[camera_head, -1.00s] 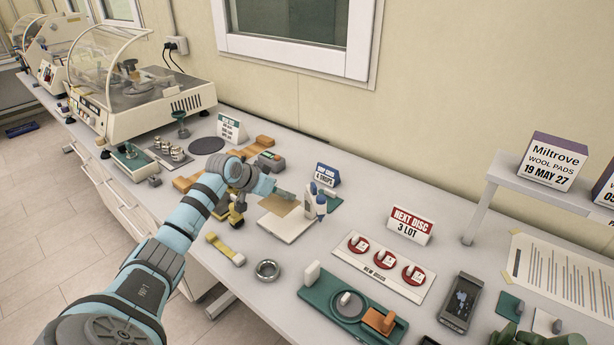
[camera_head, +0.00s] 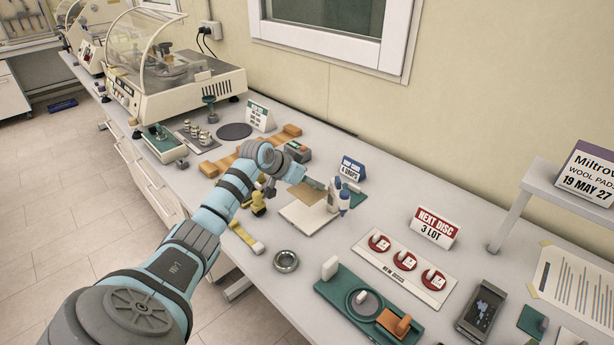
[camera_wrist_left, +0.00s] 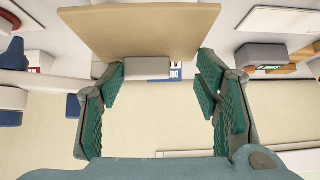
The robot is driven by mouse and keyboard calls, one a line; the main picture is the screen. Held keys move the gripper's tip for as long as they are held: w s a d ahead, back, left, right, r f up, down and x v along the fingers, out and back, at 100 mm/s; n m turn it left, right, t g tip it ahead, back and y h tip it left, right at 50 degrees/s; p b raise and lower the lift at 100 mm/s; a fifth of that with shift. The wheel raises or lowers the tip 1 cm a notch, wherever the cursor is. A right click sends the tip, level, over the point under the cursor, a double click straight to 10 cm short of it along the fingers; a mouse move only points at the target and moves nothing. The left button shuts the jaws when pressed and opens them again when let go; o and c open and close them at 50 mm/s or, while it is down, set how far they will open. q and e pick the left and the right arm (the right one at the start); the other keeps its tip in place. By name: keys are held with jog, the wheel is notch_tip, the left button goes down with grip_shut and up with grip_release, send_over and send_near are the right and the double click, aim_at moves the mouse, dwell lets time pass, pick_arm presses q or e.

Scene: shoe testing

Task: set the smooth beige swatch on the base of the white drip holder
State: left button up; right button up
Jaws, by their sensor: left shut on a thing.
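The smooth beige swatch (camera_head: 309,193) is a thin square plate held above the white base (camera_head: 300,219) of the drip holder. In the left wrist view the swatch (camera_wrist_left: 140,30) fills the top middle, with a small grey tab (camera_wrist_left: 147,68) at its near edge. My left gripper (camera_head: 304,183) is shut on the swatch by this tab, between green fingers that also show in the wrist view (camera_wrist_left: 160,78). The swatch hides part of the base. A white bottle (camera_head: 333,197) with blue parts stands at the base's right side. My right gripper is not in view.
A blue-topped sign (camera_head: 352,170) stands behind the holder. A green fixture (camera_head: 362,305) and a tray of red discs (camera_head: 405,262) are at the right. An orange-brown block (camera_head: 290,131) lies behind my arm.

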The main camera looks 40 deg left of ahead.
aim_at(303, 191)
pick_arm(q)
notch_tip(303, 191, down, 5)
jog(key=b, duration=0.2)
jog(key=shift+a+f+b, duration=0.1)
jog(key=shift+f+b, duration=0.05)
jog(key=shift+b, duration=0.2)
jog(key=shift+p, duration=0.35)
dwell(1.1)
jog(key=shift+p, duration=0.4)
jog(key=shift+f+b, duration=0.75)
jog(key=shift+f, duration=0.25)
